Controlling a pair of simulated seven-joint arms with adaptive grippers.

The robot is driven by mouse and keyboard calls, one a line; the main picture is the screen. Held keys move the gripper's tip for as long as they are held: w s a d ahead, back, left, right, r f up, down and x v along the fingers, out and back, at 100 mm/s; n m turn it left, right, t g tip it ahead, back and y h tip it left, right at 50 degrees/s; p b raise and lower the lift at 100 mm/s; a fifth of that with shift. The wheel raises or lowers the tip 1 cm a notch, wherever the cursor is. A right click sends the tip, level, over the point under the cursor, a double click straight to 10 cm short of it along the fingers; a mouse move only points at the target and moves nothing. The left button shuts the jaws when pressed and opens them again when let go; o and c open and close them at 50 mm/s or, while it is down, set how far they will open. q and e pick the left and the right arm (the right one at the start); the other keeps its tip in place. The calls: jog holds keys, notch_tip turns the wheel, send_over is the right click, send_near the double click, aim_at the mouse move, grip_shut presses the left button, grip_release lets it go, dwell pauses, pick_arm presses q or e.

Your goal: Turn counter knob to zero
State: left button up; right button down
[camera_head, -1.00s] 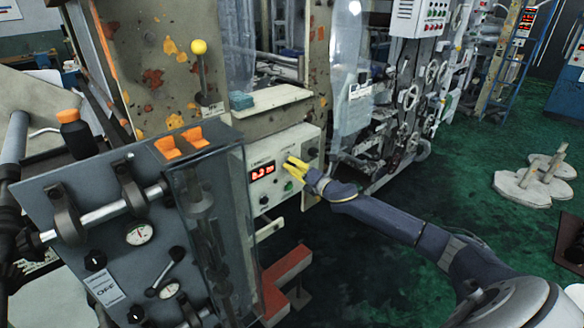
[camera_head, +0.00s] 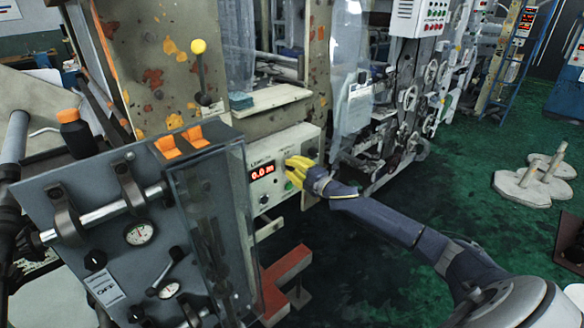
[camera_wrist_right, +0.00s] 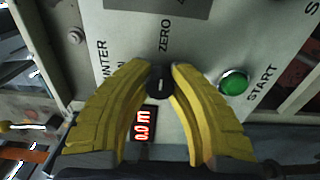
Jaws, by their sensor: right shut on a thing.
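The counter knob (camera_wrist_right: 160,84) is a small black knob below the word ZERO in the right wrist view. My right gripper (camera_wrist_right: 160,72) has its two yellow fingers closed around it from both sides. The red counter display (camera_wrist_right: 145,124) reads 0.0 m; it also shows in the head view (camera_head: 262,172). In the head view my right gripper (camera_head: 298,166) is at the cream panel and hides the knob. My left gripper is not in view.
A green START button (camera_wrist_right: 234,82) sits right beside the right finger. A grey console (camera_head: 80,190) with gauges stands at the left in the head view. Green floor (camera_head: 440,190) to the right is mostly clear.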

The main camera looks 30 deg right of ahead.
jog(key=shift+d+r, duration=0.15)
jog(key=shift+d, duration=0.05)
jog(key=c, duration=1.5)
grip_release()
jog(key=o, duration=0.4)
jog(key=shift+a, duration=0.1)
jog(key=shift+s+d, duration=0.35)
jog(key=shift+s, duration=1.6)
jog(key=shift+s+d, duration=0.35)
jog(key=shift+s, duration=1.65)
jog(key=shift+s+d, duration=0.35)
jog(key=shift+s, duration=1.6)
